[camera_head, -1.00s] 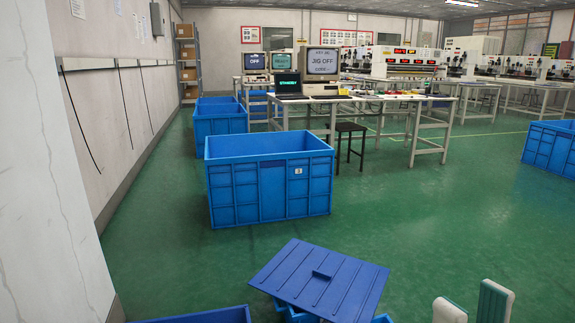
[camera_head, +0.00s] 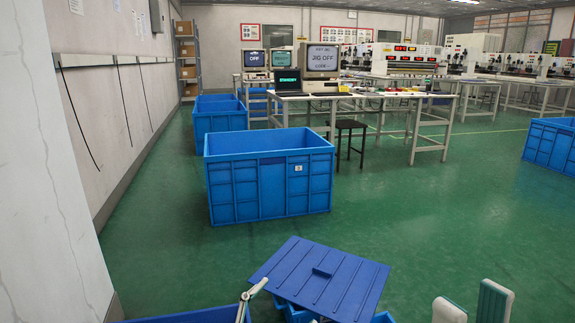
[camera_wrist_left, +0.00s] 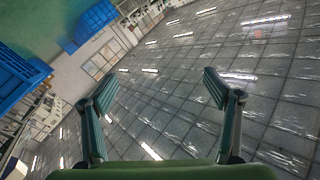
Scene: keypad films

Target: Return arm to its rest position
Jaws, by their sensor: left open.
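My left gripper (camera_wrist_left: 157,88) is open and empty in the left wrist view, its two green-grey fingers spread wide apart. The tiled ceiling with its lights lies behind them. In the head view a thin pale part of my left gripper (camera_head: 252,296) rises at the bottom, just left of the blue lid; the rest is below the picture. My right gripper (camera_head: 472,300) shows at the bottom right of the head view. Its two pale fingers with teal pads stand apart with nothing between them. Its base is cut off.
A blue ribbed lid (camera_head: 320,278) lies tilted over blue crates at the bottom. A large blue crate (camera_head: 268,190) stands ahead, with other crates behind it. A workbench (camera_head: 415,115) with monitors and a black stool (camera_head: 350,127) stand farther back. Green floor (camera_head: 440,210) is clear at right.

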